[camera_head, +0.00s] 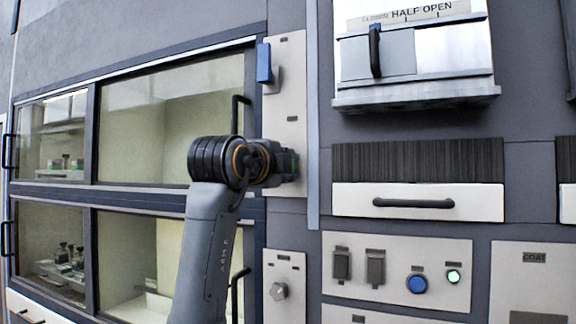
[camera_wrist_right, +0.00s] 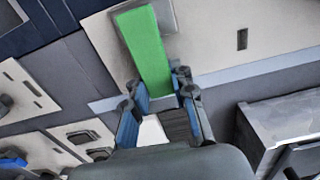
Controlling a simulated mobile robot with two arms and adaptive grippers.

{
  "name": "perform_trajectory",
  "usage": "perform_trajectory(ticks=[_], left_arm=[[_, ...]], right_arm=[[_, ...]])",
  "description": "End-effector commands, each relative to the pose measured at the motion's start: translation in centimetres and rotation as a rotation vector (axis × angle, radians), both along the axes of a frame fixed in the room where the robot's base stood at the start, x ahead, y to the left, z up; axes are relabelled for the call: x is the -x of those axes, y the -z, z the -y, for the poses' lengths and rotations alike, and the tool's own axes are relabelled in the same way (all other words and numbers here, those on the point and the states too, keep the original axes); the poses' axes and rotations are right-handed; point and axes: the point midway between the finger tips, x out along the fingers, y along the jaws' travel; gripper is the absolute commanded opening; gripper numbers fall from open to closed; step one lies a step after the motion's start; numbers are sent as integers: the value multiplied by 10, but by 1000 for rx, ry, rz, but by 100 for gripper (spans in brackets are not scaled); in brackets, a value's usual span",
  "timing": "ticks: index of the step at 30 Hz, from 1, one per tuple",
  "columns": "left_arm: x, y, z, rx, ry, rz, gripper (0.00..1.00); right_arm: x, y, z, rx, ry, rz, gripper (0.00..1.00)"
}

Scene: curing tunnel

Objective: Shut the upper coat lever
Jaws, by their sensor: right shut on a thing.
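A green lever (camera_wrist_right: 145,50) stands out from a pale upright panel (camera_wrist_right: 105,40) in the right wrist view. Its near end lies between the fingers of my right gripper (camera_wrist_right: 156,92), which is shut on it. In the head view my right gripper (camera_head: 289,166) is at the lower part of the same pale panel (camera_head: 292,105) and hides most of the green lever. A blue lever (camera_head: 264,62) sits higher on that panel, pointing up, apart from the gripper. I cannot read the small labels on this panel. My left gripper is not in view.
Glazed doors with black handles (camera_head: 236,112) are left of the panel. At the right are a half-open slide box (camera_head: 415,50), a drawer with a black handle (camera_head: 413,203), a button panel (camera_head: 397,272) and a plate marked COAT (camera_head: 534,258). A knob (camera_head: 279,291) is below.

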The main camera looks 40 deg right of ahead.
Motion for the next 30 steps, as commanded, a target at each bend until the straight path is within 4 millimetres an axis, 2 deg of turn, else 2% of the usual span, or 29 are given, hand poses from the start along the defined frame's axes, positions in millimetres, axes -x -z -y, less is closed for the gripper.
perform_trajectory(ticks=[13, 14, 17, 26, 30], left_arm=[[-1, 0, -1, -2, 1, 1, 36], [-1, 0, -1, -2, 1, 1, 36], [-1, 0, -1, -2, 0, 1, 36], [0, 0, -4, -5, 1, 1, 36], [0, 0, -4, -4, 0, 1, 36]], right_arm=[[0, 2, 0, -8, 2, 9, 0], [0, 2, 0, -8, 2, 9, 29], [0, 2, 0, -8, 1, 8, 49], [0, 1, 0, -5, 1, 8, 49], [3, 1, -10, -3, -2, 8, 49]])
